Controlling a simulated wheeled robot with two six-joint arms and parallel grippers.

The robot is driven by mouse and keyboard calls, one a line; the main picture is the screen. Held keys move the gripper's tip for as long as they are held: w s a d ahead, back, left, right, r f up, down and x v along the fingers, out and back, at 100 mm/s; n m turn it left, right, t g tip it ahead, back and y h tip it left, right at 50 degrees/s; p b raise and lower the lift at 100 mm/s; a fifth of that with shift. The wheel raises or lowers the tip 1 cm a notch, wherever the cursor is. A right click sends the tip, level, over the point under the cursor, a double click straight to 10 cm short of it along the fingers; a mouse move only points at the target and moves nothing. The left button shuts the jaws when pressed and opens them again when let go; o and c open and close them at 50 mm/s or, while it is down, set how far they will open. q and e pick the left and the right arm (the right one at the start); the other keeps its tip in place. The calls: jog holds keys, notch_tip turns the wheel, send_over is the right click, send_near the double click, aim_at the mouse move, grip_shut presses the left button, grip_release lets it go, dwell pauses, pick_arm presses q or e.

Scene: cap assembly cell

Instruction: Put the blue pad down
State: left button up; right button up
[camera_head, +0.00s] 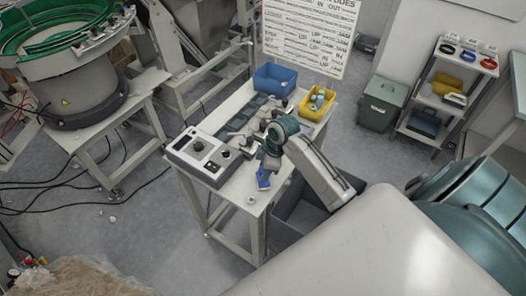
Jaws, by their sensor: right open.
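The blue pad (263,181) shows at the near end of the small white table (233,192), close to its front edge. It looks small and slightly tilted; I cannot tell whether it lies flat on the top. My right gripper (265,168) is just above and against the pad in this view, pointing down, with its jaws open. The fingers are too small to tell if they touch the pad. My left gripper is not in view.
A control box (201,155) stands on the table's left side. Small fixtures (246,146) fill the middle. A blue bin (275,79) and a yellow bin (317,104) stand at the back.

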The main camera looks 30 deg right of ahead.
jog(key=b+v, duration=0.2)
jog(key=v, duration=0.8)
